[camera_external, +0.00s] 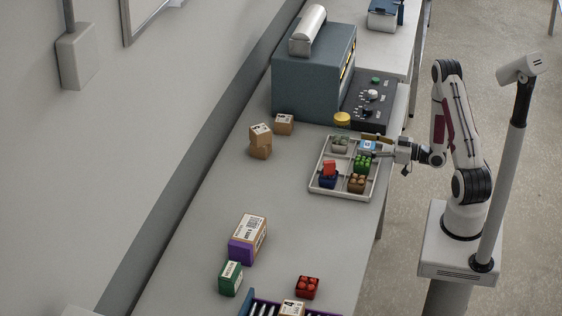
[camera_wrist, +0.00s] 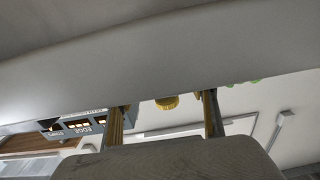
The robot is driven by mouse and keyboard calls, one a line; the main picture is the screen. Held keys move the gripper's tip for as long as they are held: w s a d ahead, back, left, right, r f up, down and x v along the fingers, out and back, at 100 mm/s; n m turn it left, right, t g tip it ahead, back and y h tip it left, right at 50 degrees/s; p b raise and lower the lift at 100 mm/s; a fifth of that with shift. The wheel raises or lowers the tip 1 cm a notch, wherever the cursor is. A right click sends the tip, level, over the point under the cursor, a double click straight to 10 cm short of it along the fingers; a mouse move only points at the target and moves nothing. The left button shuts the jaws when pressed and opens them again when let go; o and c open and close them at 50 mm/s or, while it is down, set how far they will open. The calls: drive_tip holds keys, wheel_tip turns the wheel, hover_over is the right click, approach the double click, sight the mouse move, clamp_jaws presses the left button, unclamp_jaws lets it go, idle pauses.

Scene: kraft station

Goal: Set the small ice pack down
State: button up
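A small light-blue and white pack (camera_external: 367,146), which looks like the ice pack, is at the upper right compartment of the pale divided tray (camera_external: 318,187). My gripper (camera_external: 371,145) reaches over the tray from the right, with its fingers apart on either side of the pack. I cannot tell whether they touch it or whether it rests on the tray floor. In the wrist view, the two yellowish fingers (camera_wrist: 163,108) stand well apart. A pale band across that view hides their tips, and I cannot make out the pack there.
The tray also holds a grey-green item (camera_external: 340,143), green items (camera_external: 362,163), a red item in a blue holder (camera_external: 329,170) and brown items (camera_external: 357,183). A yellow-lidded jar (camera_external: 342,118) stands behind it. Small cartons (camera_external: 260,140) stand left; the table's middle is clear.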

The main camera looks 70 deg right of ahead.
idle(0.4)
drive_tip(key=shift+s+d+f, duration=0.1)
drive_tip(key=shift+s, duration=1.85)
drive_tip(key=shift+s+f, duration=0.1)
drive_tip(key=shift+s, duration=1.85)
drive_tip(key=c, duration=0.4)
drive_tip(key=shift+o, duration=0.2)
drive_tip(key=shift+r, duration=0.1)
